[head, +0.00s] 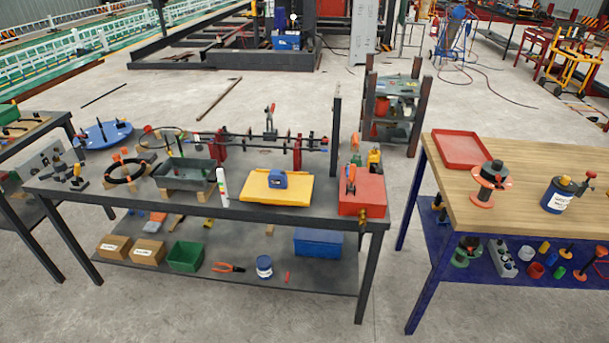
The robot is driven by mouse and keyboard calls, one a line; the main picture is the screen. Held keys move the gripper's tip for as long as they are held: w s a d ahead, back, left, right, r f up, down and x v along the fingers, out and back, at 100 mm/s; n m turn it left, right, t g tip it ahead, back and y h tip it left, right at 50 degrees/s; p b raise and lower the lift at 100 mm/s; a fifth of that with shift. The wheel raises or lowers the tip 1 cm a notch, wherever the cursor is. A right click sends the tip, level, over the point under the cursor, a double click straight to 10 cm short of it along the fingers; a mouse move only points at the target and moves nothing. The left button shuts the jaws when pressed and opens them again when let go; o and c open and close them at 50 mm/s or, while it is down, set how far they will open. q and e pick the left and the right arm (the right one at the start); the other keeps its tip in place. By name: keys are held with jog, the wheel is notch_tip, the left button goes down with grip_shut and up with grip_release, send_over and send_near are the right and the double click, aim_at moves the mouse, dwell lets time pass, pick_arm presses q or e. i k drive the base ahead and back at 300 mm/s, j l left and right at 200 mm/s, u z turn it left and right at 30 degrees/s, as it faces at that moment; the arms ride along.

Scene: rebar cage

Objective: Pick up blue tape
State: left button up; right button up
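The yellow case lies near the front edge of the dark metal table (325,210), right of the middle. The tape stands clear on its top and nothing covers it. Neither of my grippers shows in the head view.
A red toolbox (365,193) stands right of the yellow case. A white marker tube (222,188) and a grey tray (185,173) are to its left. A rebar rig (260,142) stands behind. A wooden-topped bench (540,155) is at right, with a floor gap between.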

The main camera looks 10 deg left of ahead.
aim_at(277, 178)
jog(key=i+j+z, duration=0.1)
jog(key=j+z, duration=0.2)
jog(key=j, duration=0.7)
jog(key=j+z, duration=0.3)
jog(key=j, duration=0.65)
